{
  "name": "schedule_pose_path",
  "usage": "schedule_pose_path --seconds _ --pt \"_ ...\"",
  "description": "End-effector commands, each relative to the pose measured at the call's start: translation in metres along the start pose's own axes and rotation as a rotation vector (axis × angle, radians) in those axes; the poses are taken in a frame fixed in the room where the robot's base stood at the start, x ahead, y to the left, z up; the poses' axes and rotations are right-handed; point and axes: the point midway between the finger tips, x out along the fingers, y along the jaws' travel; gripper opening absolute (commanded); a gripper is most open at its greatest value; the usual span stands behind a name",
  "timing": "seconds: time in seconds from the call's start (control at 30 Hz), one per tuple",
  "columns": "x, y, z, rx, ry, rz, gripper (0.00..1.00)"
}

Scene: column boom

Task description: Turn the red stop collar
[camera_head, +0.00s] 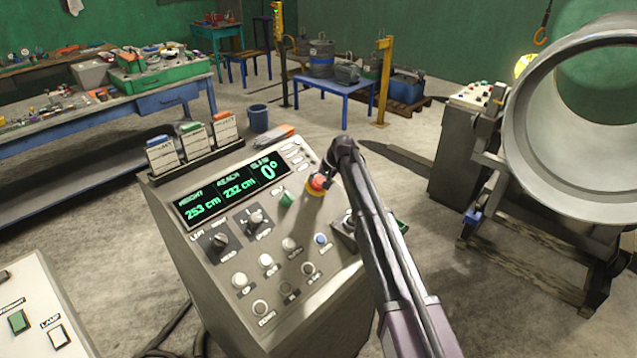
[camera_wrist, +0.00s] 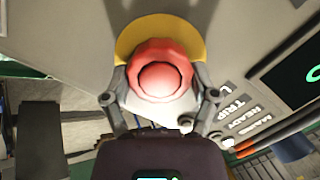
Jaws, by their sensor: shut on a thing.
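The red stop collar (camera_wrist: 160,74) is a round, scalloped red knob on a yellow backing, near the middle of the wrist view. In the head view the red collar (camera_head: 318,182) shows at the upper right of the grey console, partly hidden by my arm. My gripper (camera_wrist: 162,100) is shut on the collar, with one finger on its left side and one on its right. In the head view my gripper (camera_head: 328,172) reaches the collar from the right, and its fingertips are hard to make out.
The console (camera_head: 215,285) carries a green display (camera_head: 232,192) reading 253 cm, 232 cm and 0°. Knobs and buttons lie below it. A green button (camera_head: 287,199) sits just left of the collar. Label cards (camera_head: 195,140) stand behind. A large grey pipe (camera_head: 520,120) is at the right.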

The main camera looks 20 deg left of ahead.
Motion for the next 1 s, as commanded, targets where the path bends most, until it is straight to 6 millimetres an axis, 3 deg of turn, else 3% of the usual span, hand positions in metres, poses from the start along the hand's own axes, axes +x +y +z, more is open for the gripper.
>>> schedule_pose_path --seconds 0.3,0.77,0.8,0.87,1.0 --pt "0.0004 0.0012 0.0009 0.129 -0.001 -0.016 0.28" --pt "0.0003 0.0010 0.0011 0.146 -0.002 -0.018 0.28" --pt "0.0003 0.0010 0.0011 0.146 -0.002 -0.018 0.84" --pt "0.0003 0.0010 0.0010 0.146 -0.002 -0.019 1.00" --pt "0.0002 0.0007 0.0008 0.146 -0.001 -0.019 1.00"
